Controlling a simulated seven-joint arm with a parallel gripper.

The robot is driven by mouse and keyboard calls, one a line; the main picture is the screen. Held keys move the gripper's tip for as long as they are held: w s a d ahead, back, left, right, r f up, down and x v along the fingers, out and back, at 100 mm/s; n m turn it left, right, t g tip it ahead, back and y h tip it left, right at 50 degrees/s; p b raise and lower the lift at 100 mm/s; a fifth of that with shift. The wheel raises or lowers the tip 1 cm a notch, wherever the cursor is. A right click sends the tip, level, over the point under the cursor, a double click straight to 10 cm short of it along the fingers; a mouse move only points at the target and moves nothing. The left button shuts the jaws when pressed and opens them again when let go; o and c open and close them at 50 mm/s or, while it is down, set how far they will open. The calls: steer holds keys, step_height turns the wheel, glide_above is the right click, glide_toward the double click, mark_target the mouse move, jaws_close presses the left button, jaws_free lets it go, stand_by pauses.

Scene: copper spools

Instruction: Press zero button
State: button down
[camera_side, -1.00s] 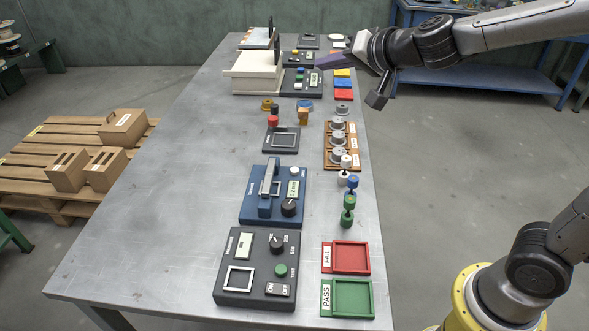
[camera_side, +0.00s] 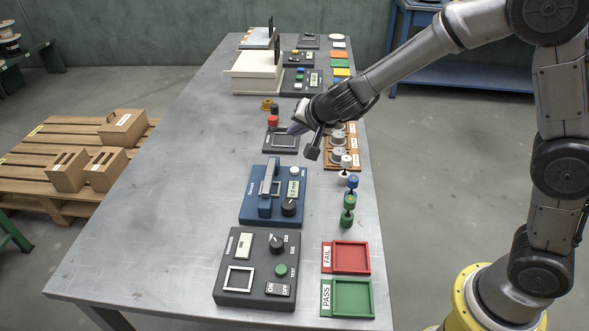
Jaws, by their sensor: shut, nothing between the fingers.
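My gripper (camera_side: 297,128) is shut and empty. In the side view it hovers over or near the right edge of the small black device with a square frame (camera_side: 282,141); I cannot tell the exact height. I cannot read which button is marked zero. The blue device (camera_side: 258,207) with a handle has a white round button (camera_side: 295,170), a display and a black knob (camera_side: 289,208). The front black device (camera_side: 235,300) has a green button (camera_side: 281,270), a knob and an ON/OFF switch. The far black device (camera_side: 292,88) has small buttons and a display.
A red button-like part (camera_side: 272,120) stands left of my gripper. Wooden holders with grey spools (camera_side: 338,155) sit right, partly behind my arm. Coloured spools (camera_side: 349,201), a red FAIL tray (camera_side: 368,258) and a green PASS tray (camera_side: 371,299) line the right edge. The table's left side is clear.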

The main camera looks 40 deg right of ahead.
steer(key=shift+f, duration=4.4)
steer(key=shift+f, duration=0.1)
steer(key=shift+f, duration=0.3)
steer(key=shift+f, duration=0.55)
steer(key=shift+r, duration=0.95)
steer(key=shift+r, duration=0.1)
steer(key=shift+r, duration=2.4)
